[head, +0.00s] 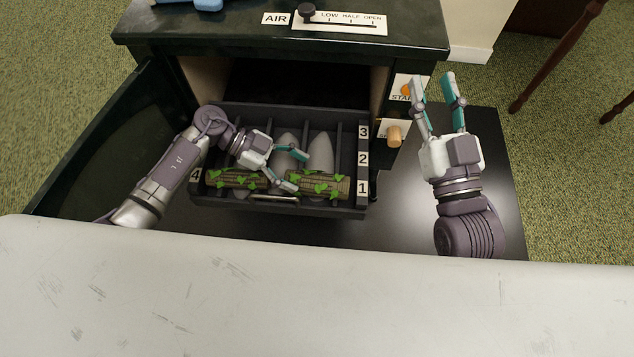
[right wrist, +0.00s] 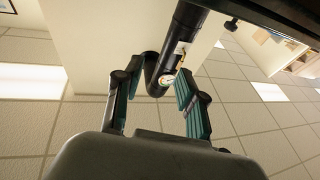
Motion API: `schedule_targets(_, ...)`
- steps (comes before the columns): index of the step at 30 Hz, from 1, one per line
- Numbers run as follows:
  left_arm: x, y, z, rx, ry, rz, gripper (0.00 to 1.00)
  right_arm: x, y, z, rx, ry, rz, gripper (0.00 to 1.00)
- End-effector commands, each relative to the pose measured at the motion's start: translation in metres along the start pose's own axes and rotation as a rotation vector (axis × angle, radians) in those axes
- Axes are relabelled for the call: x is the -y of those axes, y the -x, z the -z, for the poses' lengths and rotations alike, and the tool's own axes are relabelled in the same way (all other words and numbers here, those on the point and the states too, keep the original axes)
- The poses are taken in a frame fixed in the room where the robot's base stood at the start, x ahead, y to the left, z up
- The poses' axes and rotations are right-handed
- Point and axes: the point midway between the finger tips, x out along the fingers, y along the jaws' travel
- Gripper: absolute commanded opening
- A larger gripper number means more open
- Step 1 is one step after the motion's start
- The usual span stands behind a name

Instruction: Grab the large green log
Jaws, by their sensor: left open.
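A brown log with green leaf patches shows as two stretches, left (head: 234,180) and right (head: 318,185), in the front of a dark drawer-like rack (head: 362,150) in the head view. My left gripper hides the middle, so I cannot tell whether it is one log or two. My left gripper (head: 299,172) is open, its fingers pointing right, over the log's middle. I cannot tell whether they touch it. My right gripper (head: 432,80) is open and empty, raised right of the stove. Its parted fingers show in the right wrist view (right wrist: 155,105).
The rack, numbered 1 to 4, extends from a dark stove (head: 420,35) with its door (head: 95,150) open at left. Grey pointed shapes (head: 321,150) stand in the rack. A knob (head: 394,135) is right of it. A black pipe (right wrist: 175,50) shows in the right wrist view.

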Motion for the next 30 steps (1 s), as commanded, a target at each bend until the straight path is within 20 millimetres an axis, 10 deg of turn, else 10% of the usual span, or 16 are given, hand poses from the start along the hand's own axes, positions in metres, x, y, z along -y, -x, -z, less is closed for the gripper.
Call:
schedule_targets(9,-0.001,-0.043,-0.001,-0.002,0.0,-0.001,0.74,0.006,0.006,0.045,-0.288,-0.011,0.014,0.4)
schedule_targets(20,0.0,-0.05,0.0,-0.001,0.0,0.0,0.74,0.007,0.009,0.057,-0.35,-0.014,0.017,0.4)
schedule_targets(30,-0.001,-0.049,0.0,-0.001,0.0,-0.001,0.19,0.009,0.016,0.062,-0.355,-0.012,0.017,0.4)
